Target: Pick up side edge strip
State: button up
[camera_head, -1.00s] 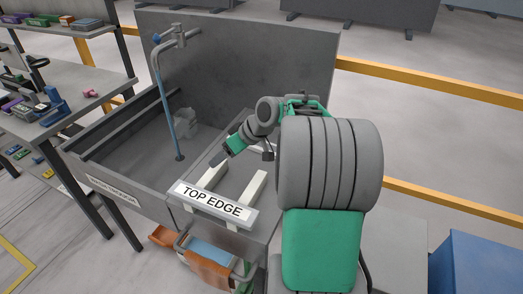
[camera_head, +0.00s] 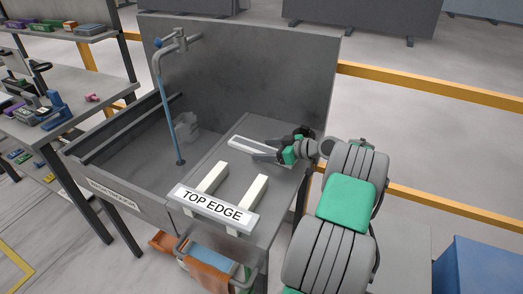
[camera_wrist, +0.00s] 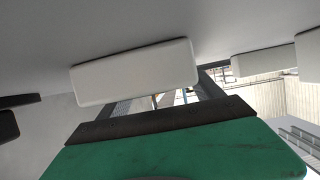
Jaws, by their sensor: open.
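A pale strip (camera_head: 248,144), likely the side edge strip, lies on the grey worktop beyond the two white bars, running from left toward my gripper. My gripper (camera_head: 268,149) is low over the worktop at the strip's right part, coming in from the right, its fingers open. In the wrist view, a pale block (camera_wrist: 135,72) fills the middle beyond my gripper's dark edge, apparently the strip. I cannot tell whether the fingers touch it. My gripper hides the strip's right end in the head view.
A TOP EDGE sign (camera_head: 212,207) stands at the worktop's front, by two white bars (camera_head: 210,178) (camera_head: 252,190). A sink trough (camera_head: 130,150) with a tap (camera_head: 170,95) is at the left. A tall grey panel (camera_head: 245,75) stands behind. Shelving with tools is at far left.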

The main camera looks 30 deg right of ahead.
jog(key=shift+c, duration=0.4)
grip_shut()
dwell(0.4)
jog(key=shift+r, duration=0.1)
